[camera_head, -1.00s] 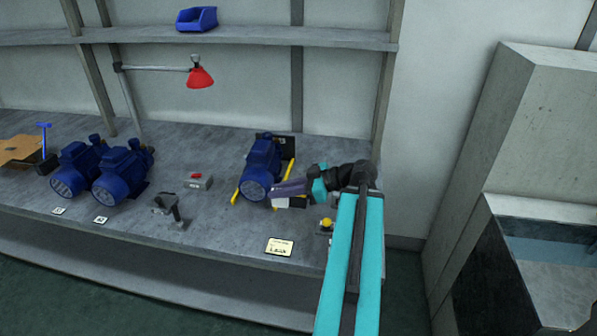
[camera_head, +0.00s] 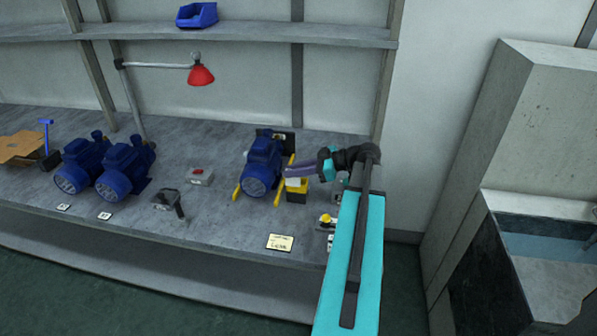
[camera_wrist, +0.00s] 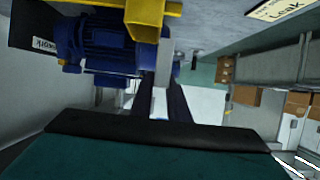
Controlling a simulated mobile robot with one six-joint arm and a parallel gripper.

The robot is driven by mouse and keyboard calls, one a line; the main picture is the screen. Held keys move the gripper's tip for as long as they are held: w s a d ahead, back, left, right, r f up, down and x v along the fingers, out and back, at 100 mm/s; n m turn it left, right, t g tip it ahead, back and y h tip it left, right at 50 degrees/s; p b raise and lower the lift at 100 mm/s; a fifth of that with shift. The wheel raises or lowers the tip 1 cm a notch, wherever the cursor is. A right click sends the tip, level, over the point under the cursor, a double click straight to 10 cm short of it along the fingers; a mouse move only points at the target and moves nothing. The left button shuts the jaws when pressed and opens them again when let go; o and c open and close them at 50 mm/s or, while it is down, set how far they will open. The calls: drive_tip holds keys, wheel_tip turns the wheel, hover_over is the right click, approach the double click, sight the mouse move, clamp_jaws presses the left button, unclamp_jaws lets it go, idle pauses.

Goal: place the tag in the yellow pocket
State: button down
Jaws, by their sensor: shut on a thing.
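My gripper (camera_head: 290,173) is shut on a small white tag (camera_head: 294,183), just right of the blue pump (camera_head: 262,166) that stands between yellow rails.
A card reading "Leak" (camera_head: 280,242) lies at the bench's front edge. A yellow button (camera_head: 326,219) is near my arm.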

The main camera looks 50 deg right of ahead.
drive_tip(key=shift+w+d+f+p, duration=0.1)
drive_tip(key=shift+w+d+p, duration=0.15)
drive_tip(key=shift+d, duration=0.5)
drive_tip(key=shift+w+d+f+p, duration=0.15)
drive_tip(key=shift+w+d, duration=0.2)
drive_tip(key=shift+d, duration=0.4)
drive_tip(key=shift+r, duration=0.1)
drive_tip(key=shift+f+p, duration=0.8)
drive_tip(key=shift+f, duration=0.95)
drive_tip(key=shift+f, duration=0.1)
drive_tip(key=c, duration=1.7)
unclamp_jaws()
